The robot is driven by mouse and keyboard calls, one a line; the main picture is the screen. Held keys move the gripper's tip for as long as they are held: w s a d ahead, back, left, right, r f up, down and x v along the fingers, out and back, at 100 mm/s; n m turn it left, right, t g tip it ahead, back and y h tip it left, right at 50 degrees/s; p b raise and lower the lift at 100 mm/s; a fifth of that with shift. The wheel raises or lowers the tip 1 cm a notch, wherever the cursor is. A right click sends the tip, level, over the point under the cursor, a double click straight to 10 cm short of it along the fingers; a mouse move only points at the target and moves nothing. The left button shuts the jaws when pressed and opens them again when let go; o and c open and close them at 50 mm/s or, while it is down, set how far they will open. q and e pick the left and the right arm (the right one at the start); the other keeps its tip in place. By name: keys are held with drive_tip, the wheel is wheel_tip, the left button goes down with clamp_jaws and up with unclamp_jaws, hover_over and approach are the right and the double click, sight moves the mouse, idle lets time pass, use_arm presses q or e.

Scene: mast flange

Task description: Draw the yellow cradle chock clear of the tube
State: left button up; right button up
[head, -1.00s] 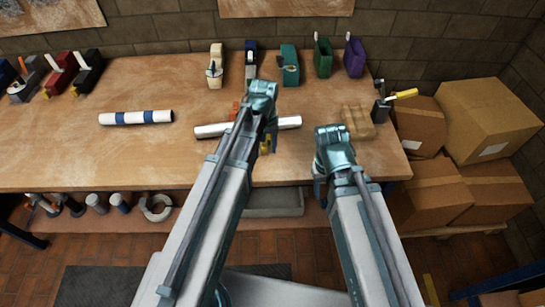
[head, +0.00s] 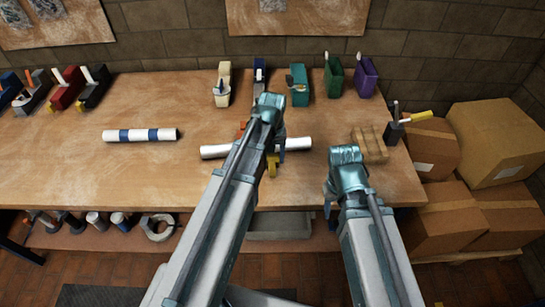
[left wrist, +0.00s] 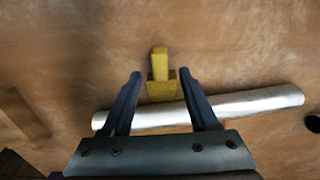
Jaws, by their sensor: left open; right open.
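The yellow cradle chock (head: 272,165) sits on the bench against the near side of the pale metal tube (head: 213,152). In the left wrist view the chock (left wrist: 161,78) shows a block with a narrower tab, and the tube (left wrist: 262,101) lies alongside it. My left gripper (left wrist: 163,76) is open, its two fingers on either side of the chock with gaps between; I cannot tell its height above the bench. In the head view my left arm hides part of the tube. My right gripper (head: 331,208) is open and empty near the bench's front edge, partly hidden by its wrist.
An orange piece (head: 241,126) stands behind the tube. A blue-banded white tube (head: 140,135) lies to the left, a wooden block (head: 369,145) to the right. Coloured holders line the back. Cardboard boxes (head: 498,140) stand right of the bench. Bare wood separates the two tubes.

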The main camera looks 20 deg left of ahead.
sight(272, 166)
use_arm(q)
drive_tip(key=shift+f+b, duration=2.6)
drive_tip(key=shift+f, duration=0.3)
clamp_jaws()
